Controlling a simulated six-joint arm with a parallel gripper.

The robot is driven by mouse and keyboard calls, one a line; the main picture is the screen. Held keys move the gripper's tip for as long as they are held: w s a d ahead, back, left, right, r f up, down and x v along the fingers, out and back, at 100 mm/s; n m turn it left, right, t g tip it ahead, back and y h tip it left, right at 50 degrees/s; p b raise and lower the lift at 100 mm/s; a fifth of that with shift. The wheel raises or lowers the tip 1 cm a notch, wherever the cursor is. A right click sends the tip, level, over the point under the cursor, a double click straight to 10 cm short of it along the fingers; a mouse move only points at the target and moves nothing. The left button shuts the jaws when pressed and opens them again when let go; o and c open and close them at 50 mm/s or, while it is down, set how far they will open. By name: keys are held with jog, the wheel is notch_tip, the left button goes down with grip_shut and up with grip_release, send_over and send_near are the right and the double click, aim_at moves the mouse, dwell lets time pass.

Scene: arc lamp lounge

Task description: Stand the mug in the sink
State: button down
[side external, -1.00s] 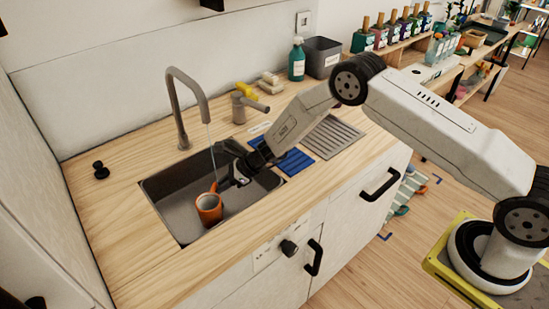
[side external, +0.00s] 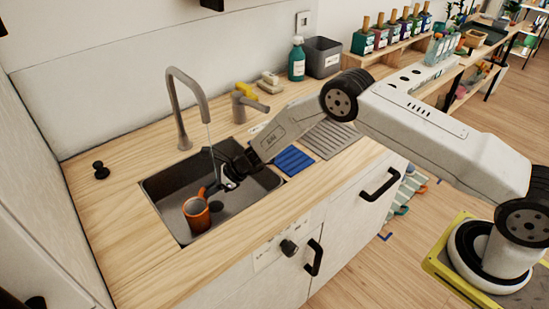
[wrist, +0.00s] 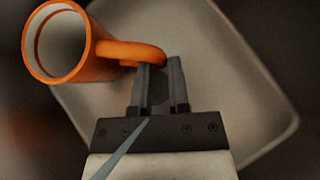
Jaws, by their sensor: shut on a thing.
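The orange mug (side external: 198,217) is inside the sink (side external: 233,201), near its left front part, with its opening up and a slight tilt. Its light inside shows in the wrist view, where the mug (wrist: 88,50) is at upper left with its handle reaching toward the jaws. My gripper (side external: 226,184) is low in the sink, to the right of the mug. In the wrist view my gripper (wrist: 160,75) is shut on the end of the mug's handle. I cannot tell whether the mug's base touches the sink floor.
The tap (side external: 178,108) arches over the sink, and a thin stream of water (side external: 211,150) falls beside my gripper. A black knob (side external: 100,170) stands on the left counter.

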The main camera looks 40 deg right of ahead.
jog(key=c, duration=0.6)
grip_release()
jog(key=shift+f, duration=0.1)
jog(key=v, duration=1.2)
jog(key=shift+s, duration=0.1)
